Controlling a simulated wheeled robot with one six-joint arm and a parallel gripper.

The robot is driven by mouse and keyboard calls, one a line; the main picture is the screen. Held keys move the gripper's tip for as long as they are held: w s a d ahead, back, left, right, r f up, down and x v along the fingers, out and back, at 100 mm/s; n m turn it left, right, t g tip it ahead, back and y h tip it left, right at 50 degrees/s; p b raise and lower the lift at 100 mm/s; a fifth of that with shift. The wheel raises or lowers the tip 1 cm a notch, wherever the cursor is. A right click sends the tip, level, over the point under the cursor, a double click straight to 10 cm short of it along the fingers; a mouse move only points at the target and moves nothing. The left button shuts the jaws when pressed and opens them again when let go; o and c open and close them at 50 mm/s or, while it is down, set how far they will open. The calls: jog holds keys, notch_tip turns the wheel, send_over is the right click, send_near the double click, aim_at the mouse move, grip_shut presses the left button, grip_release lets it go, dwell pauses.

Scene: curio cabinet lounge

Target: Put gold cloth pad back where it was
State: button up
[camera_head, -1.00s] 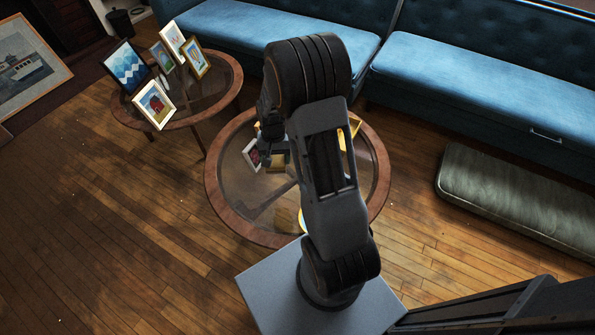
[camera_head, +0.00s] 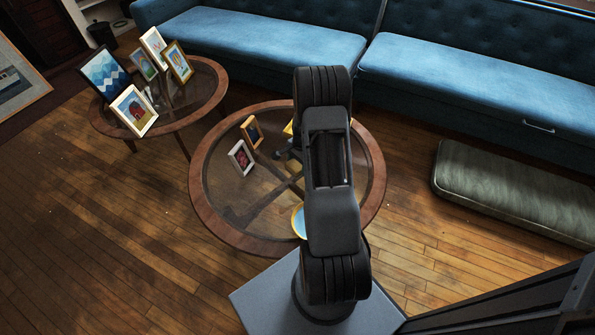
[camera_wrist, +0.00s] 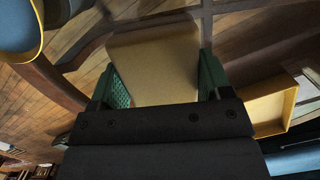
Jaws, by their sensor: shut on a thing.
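The gold cloth pad (camera_wrist: 155,65) is a flat, tan-gold piece in the wrist view. My gripper (camera_wrist: 163,78) is shut on it, with a green finger pad on each side. It is held over the round glass-topped table (camera_head: 205,205). In the wrist view I cannot tell its height above the glass. In the head view my arm hides the pad and most of my gripper.
A blue bowl with a yellow rim (camera_head: 298,222) stands on the table near me. A yellow open tray (camera_wrist: 268,106) is right of the pad in the wrist view. Two small picture frames (camera_head: 241,157) (camera_head: 252,132) stand on the table's left side. The middle-left glass is clear.

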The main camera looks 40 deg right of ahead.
aim_at(297, 163)
jog(key=shift+w+d+f+b, duration=0.3)
jog(key=shift+w+f, duration=0.4)
jog(key=shift+f, duration=0.2)
jog(key=shift+w+d+f+b, duration=0.3)
jog(key=shift+w+f, duration=0.35)
jog(key=shift+f, duration=0.25)
jog(key=shift+f+b, duration=0.65)
jog(key=shift+f, duration=0.8)
jog(key=shift+f, duration=0.2)
jog(key=o, duration=1.2)
jog(key=shift+r, duration=0.1)
